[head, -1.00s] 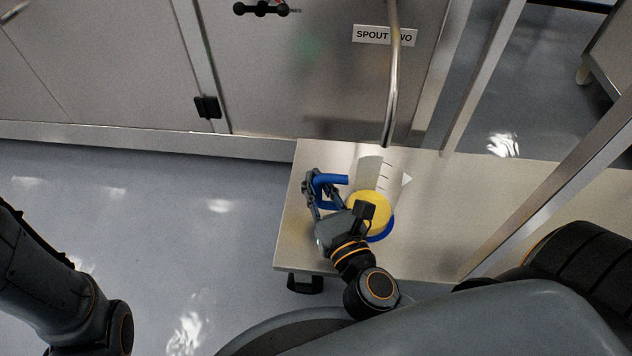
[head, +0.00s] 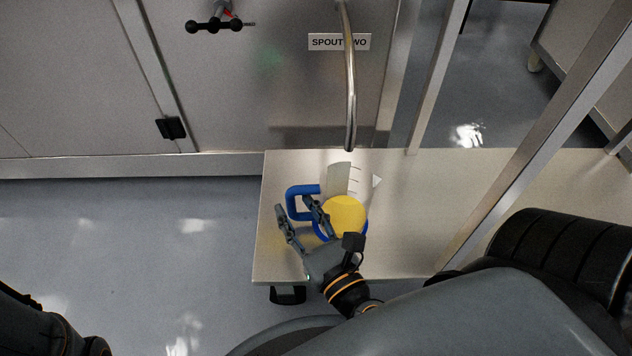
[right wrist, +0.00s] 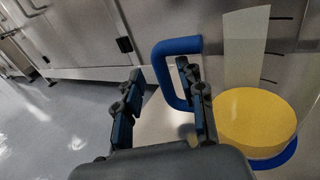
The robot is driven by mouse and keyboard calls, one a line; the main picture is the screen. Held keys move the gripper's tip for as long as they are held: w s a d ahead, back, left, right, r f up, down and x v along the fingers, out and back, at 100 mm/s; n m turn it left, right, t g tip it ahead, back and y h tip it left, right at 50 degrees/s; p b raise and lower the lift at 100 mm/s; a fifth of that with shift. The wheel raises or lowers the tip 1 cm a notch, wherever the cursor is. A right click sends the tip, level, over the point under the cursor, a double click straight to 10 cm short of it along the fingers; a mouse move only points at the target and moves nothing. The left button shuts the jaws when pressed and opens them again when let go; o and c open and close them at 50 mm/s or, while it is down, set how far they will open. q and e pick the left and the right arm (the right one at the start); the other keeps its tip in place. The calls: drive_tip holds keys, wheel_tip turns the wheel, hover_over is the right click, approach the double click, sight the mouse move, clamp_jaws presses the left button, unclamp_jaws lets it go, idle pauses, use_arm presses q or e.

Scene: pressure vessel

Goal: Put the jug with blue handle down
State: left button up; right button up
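The jug (head: 340,180) with the blue handle (head: 294,203) stands on the pale bench top (head: 400,200), below the metal spout. Yellow contents (head: 343,217) fill part of it, and its wall is clear with dark marks. My right gripper (head: 292,204) is open at the near side of the handle. In the right wrist view its fingers (right wrist: 163,92) are spread, and the blue handle (right wrist: 180,47) lies ahead, close to the right finger. I cannot tell if that finger touches it. My left gripper is out of view; only part of my left arm shows.
The bent metal spout (head: 350,90) hangs over the bench behind the jug, in front of a steel cabinet with a "SPOUT TWO" label (head: 325,42). A slanted metal post (head: 530,150) rises at the right. Bench top is free right of the jug.

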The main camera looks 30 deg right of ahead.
drive_tip(key=s, duration=0.7)
drive_tip(key=shift+s+a, duration=0.1)
drive_tip(key=shift+a, duration=0.15)
drive_tip(key=shift+s, duration=0.1)
